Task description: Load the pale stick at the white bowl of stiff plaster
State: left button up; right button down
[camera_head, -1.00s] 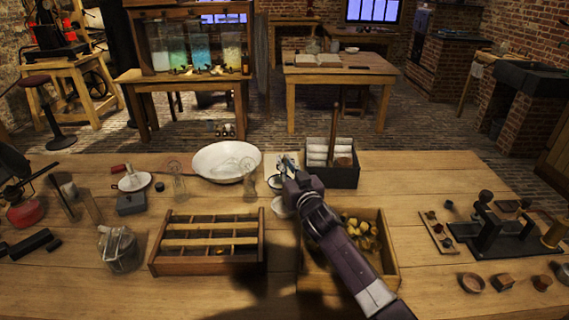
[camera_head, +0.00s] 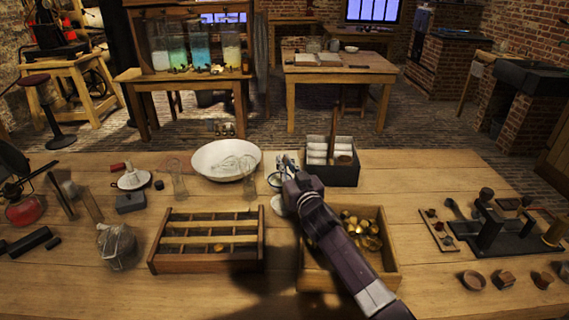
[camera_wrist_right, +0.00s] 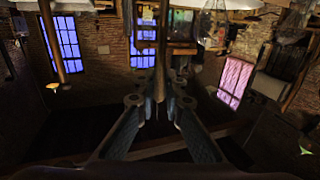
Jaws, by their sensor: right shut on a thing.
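My right gripper (camera_head: 285,163) reaches over the table from the front right, its tips close beside and above a small white bowl (camera_head: 274,180). In the right wrist view, the fingers (camera_wrist_right: 160,96) are closed around a thin upright stick (camera_wrist_right: 162,55), which looks brownish in the dim light. I cannot tell whether its end touches the bowl or its plaster. A second small white vessel (camera_head: 280,206) stands just in front, partly hidden by the gripper. My left gripper is not in view.
A large white basin (camera_head: 226,147) and a clear glass (camera_head: 249,176) stand left of the gripper. A dark box (camera_head: 345,176) with white rolls and a tall wooden rod is behind right. A slatted wooden tray (camera_head: 160,262) and a box of brassy pieces (camera_head: 391,277) lie in front.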

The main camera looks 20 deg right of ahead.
jog(key=shift+f, duration=0.1)
notch_tip(320, 180, up, 7)
jog(key=p, duration=0.6)
jog(key=shift+p, duration=0.3)
dwell(0.3)
